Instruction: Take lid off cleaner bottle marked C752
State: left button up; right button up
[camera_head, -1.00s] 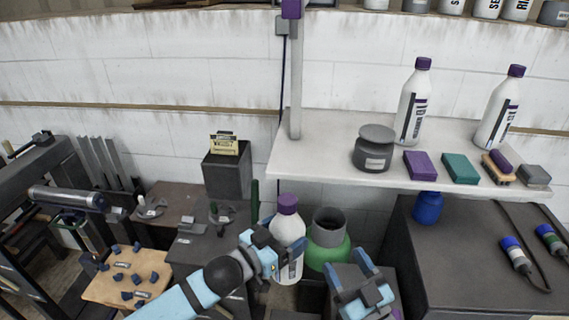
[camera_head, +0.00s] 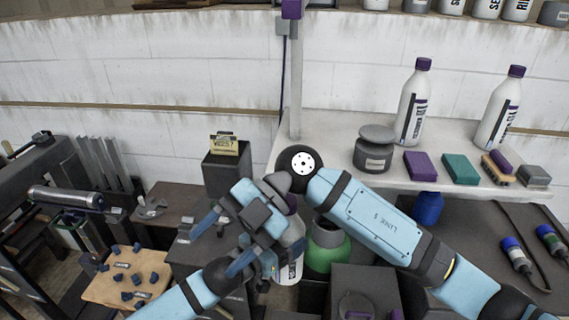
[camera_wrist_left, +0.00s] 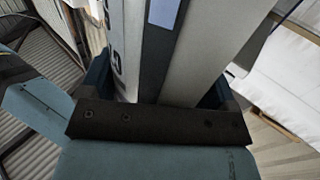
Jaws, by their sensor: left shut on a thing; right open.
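A white cleaner bottle (camera_head: 291,238) stands upright low in the middle of the head view, mostly hidden behind my right wrist. My left gripper (camera_head: 274,264) is shut on the bottle's body. In the left wrist view the bottle (camera_wrist_left: 190,50) fills the space between the fingers, with a dark and pale blue stripe and part of its lettering; its full mark cannot be read. My right gripper (camera_head: 220,243) is open and empty, its fingers pointing down and left, left of the bottle.
A green container (camera_head: 327,250) stands right of the bottle, under my right arm. The white shelf (camera_head: 320,135) holds two more purple-capped bottles (camera_head: 411,105) (camera_head: 500,107), a grey jar (camera_head: 374,150) and several blocks. A dark box with a sign (camera_head: 226,170) stands at the left.

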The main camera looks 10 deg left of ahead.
jog(key=w+d+r+m+t+h, duration=0.1)
jog(key=w+d+m+t+h, duration=0.1)
jog(key=w, duration=0.3)
jog(key=w+d+m+t+h, duration=0.2)
jog(key=w+m+t+h, duration=0.1)
jog(key=w, duration=0.3)
jog(key=w+d+r+m+t+h, duration=0.1)
jog(key=w+d+m+t+h, duration=0.2)
jog(key=w+t+h, duration=0.1)
jog(key=shift+w+r+t, duration=0.3)
jog(key=shift+w+t, duration=0.2)
jog(key=shift+w, duration=0.45)
jog(key=shift+f+m, duration=0.25)
jog(key=shift+m, duration=0.05)
notch_tip(320, 180, down, 7)
jog(key=shift+f, duration=0.15)
